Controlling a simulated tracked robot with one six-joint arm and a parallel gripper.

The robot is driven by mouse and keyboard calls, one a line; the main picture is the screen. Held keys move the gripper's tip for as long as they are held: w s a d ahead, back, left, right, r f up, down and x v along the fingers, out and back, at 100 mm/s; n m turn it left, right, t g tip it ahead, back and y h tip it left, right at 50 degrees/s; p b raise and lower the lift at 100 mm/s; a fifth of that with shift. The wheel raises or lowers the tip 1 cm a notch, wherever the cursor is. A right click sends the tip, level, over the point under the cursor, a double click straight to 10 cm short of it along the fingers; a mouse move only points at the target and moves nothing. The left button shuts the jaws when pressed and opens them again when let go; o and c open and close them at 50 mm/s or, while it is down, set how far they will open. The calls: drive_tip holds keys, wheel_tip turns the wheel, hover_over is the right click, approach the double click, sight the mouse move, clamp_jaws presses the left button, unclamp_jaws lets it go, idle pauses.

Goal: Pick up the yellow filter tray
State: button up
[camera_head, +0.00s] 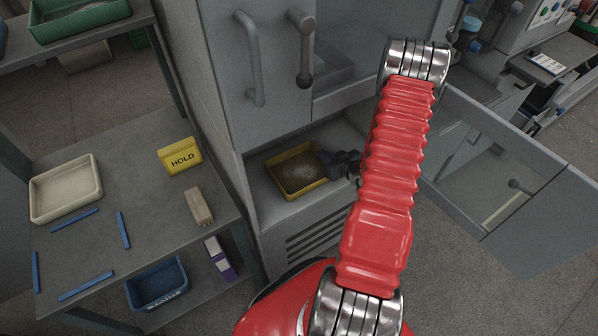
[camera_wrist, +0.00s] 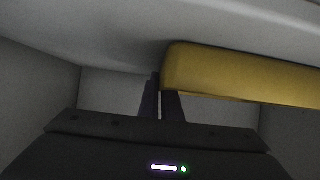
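The yellow filter tray (camera_head: 271,175) sits in the open lower bay of the grey cabinet, with a dark, speckled bottom. My gripper (camera_head: 328,160) reaches into the bay from the right and overlaps the tray's right wall. In the wrist view, the tray (camera_wrist: 240,75) crosses the upper right as a thick yellow band with a rounded left end. My gripper's dark fingers (camera_wrist: 159,90) stand close together at that end. The right finger's upper part is hidden behind the yellow. I cannot tell whether they clasp the wall or only stand beside it.
The cabinet's bay walls and ceiling close in around my gripper. A glazed door (camera_head: 505,180) stands open at the right.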

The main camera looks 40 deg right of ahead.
drive_tip(key=shift+r, duration=0.1)
clamp_jaws()
wheel_tip(320, 180, up, 10)
drive_tip(key=shift+f, duration=0.1)
idle(0.8)
drive_tip(key=shift+s, duration=0.1)
idle(0.5)
